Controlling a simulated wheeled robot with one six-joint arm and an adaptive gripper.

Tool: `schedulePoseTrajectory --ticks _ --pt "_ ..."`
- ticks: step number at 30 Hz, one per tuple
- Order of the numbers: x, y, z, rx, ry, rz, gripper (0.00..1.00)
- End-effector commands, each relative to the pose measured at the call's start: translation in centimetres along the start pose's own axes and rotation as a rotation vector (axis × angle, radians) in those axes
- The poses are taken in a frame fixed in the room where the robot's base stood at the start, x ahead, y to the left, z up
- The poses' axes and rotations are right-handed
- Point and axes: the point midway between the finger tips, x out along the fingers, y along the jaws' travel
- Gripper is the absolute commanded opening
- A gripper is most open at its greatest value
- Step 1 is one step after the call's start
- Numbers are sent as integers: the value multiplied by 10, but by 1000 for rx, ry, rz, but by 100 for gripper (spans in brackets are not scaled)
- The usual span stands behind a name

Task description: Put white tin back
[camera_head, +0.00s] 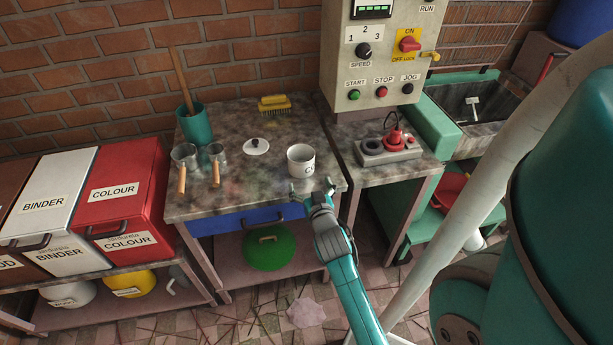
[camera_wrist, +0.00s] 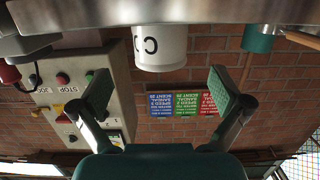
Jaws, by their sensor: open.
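The white tin (camera_head: 301,161) stands upright near the front right of the stained worktop (camera_head: 235,180), with its top open and dark lettering on its side. In the wrist view, which is upside down, the tin (camera_wrist: 160,45) shows the letter C and lies beyond and between the fingertips. A white lid with a dark knob (camera_head: 256,147) lies on the worktop to the left of the tin. My gripper (camera_head: 311,188) is open and empty at the worktop's front edge, just in front of the tin and apart from it. The spread fingers also show in the wrist view (camera_wrist: 160,92).
Two metal cups with wooden handles (camera_head: 199,164) and a teal pot (camera_head: 195,124) stand at the left. A yellow brush (camera_head: 274,103) lies at the back. A control box (camera_head: 383,60) and socket block (camera_head: 388,149) are at the right. Colour and binder bins (camera_head: 122,193) stand far left.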

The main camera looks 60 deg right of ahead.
Motion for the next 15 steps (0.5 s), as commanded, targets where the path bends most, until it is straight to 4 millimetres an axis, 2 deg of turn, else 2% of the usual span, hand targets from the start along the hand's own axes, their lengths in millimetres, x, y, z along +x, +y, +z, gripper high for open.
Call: schedulePoseTrajectory --ticks 5,8,11,15 --pt "-13 -2 2 -2 -2 -6 100" --pt "-29 -14 11 -9 -10 -40 100" --pt "-60 -36 27 -22 -23 -108 100" --pt "-121 -69 50 -49 -42 -233 100"
